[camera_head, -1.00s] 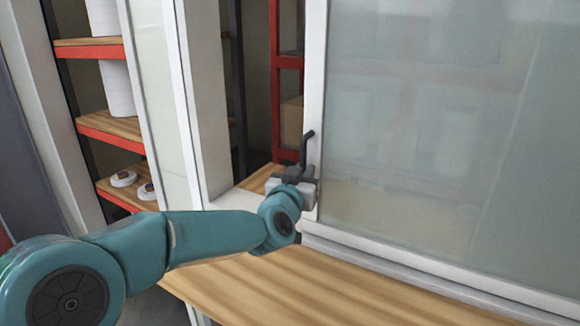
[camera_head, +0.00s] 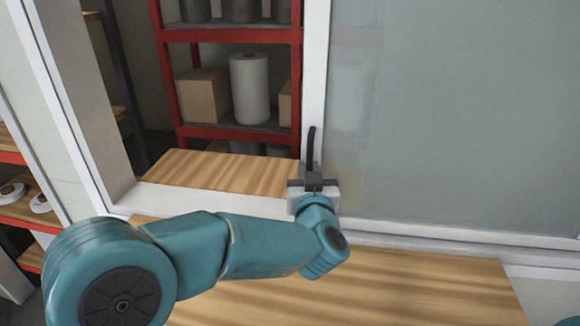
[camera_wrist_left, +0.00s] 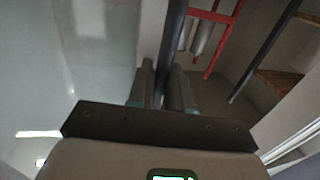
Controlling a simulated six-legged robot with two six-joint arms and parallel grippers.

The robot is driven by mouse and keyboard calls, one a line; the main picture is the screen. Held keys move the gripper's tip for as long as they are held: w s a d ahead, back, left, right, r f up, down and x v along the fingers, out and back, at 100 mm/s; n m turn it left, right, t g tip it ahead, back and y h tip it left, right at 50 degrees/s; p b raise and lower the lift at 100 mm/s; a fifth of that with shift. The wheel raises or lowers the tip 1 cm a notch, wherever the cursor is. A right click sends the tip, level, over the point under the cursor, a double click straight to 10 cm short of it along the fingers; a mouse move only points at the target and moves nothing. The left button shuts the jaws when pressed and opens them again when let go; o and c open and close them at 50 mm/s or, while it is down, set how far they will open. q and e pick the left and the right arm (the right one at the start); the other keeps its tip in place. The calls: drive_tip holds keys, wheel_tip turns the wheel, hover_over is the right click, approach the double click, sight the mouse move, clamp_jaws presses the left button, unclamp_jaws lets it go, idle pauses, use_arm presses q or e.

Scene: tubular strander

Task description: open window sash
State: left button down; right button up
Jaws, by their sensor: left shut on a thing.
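The window sash (camera_head: 440,120) is a frosted pane in a white frame at the right of the head view. To its left the window is open, with a clear gap onto the room behind. A black handle (camera_head: 311,150) stands upright on the sash's left stile. My left gripper (camera_head: 312,180) is shut on the lower part of the handle. In the left wrist view the dark handle bar (camera_wrist_left: 173,45) runs up from between the two fingers (camera_wrist_left: 162,90). My right gripper is not in view.
A wooden sill board (camera_head: 360,290) lies below the window. Through the gap stands a red shelf rack (camera_head: 230,35) with a white roll (camera_head: 249,88) and a cardboard box (camera_head: 203,96). A white window post (camera_head: 85,110) bounds the gap on the left.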

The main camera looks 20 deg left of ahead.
use_arm(q)
drive_tip(key=shift+d+r, duration=0.25)
drive_tip(key=c, duration=1.2)
unclamp_jaws()
drive_tip(key=shift+s+f, duration=0.1)
drive_tip(key=shift+f, duration=0.05)
drive_tip(key=b+v, duration=0.3)
drive_tip(key=v, duration=1.3)
drive_tip(key=shift+s+d+b, duration=0.1)
drive_tip(key=shift+d+b, duration=0.05)
drive_tip(key=shift+b, duration=0.25)
